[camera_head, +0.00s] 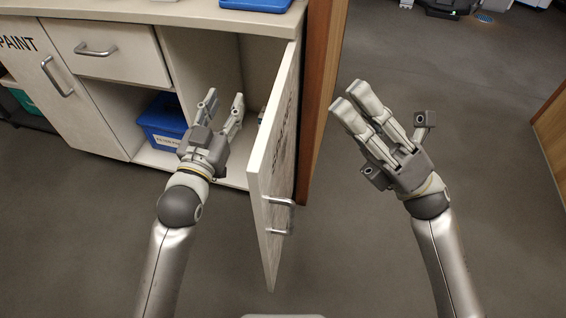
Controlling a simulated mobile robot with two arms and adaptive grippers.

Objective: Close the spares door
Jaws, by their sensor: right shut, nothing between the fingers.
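The white cabinet door (258,190) stands wide open, swung out toward me, with its hinge side at the cabinet's right end. Dark lettering on its right face is too foreshortened to read. A metal bar handle (291,218) is on that face near the free edge. My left gripper (222,104) is open and empty, left of the door, in front of the open compartment. My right gripper (356,100) is shut and empty, right of the door and apart from it.
The compartment holds a blue bin (163,121). A wooden panel (324,80) borders the cabinet at right. The floor (440,80) at right is clear.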

